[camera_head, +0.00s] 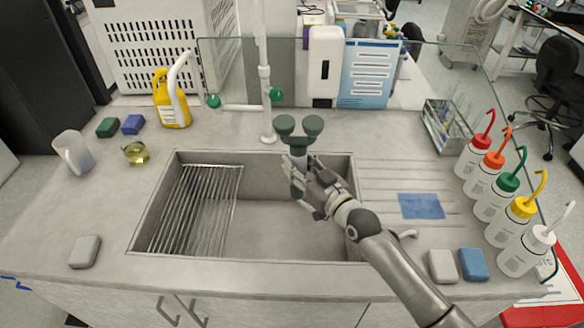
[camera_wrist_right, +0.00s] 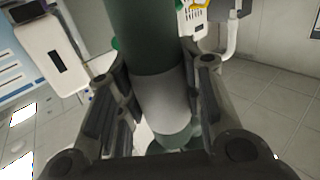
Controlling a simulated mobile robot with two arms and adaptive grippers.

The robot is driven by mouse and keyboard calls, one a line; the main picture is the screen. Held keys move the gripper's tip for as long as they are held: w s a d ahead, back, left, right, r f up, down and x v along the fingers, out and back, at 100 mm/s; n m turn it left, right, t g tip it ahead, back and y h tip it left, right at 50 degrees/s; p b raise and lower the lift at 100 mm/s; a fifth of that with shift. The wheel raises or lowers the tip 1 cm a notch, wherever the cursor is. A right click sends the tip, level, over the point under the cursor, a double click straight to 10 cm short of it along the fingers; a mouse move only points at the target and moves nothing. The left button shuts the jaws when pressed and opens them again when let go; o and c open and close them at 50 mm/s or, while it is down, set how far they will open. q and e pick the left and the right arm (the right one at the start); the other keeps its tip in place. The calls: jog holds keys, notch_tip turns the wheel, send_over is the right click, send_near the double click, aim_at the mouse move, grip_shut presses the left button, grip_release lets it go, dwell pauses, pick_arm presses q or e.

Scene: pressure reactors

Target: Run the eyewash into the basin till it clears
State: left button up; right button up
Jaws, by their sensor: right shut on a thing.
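The eyewash (camera_head: 299,126) has two dark green round heads on a grey and green handle. My right gripper (camera_head: 300,180) is shut on its handle and holds it upright over the basin (camera_head: 270,225). In the right wrist view the green and grey handle (camera_wrist_right: 160,85) stands between the gripper's fingers. The basin is a sunken sink with a wire rack (camera_head: 200,210) in its left part. No water shows coming from the heads. My left gripper is not in view.
A tap column (camera_head: 264,75) with green knobs stands behind the basin. Several wash bottles (camera_head: 505,195) line the right edge. A blue cloth (camera_head: 421,206) lies on the drainboard.

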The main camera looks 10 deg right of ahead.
jog(key=shift+s+f+b, duration=0.1)
jog(key=shift+f+b, duration=0.5)
jog(key=shift+f, duration=0.15)
notch_tip(320, 180, down, 3)
jog(key=b, duration=0.3)
jog(key=shift+f, duration=0.2)
notch_tip(320, 180, down, 4)
jog(key=b, duration=0.3)
jog(key=shift+r+b, duration=0.25)
jog(key=shift+b, duration=0.1)
jog(key=shift+o, duration=0.8)
grip_shut()
dwell(3.3)
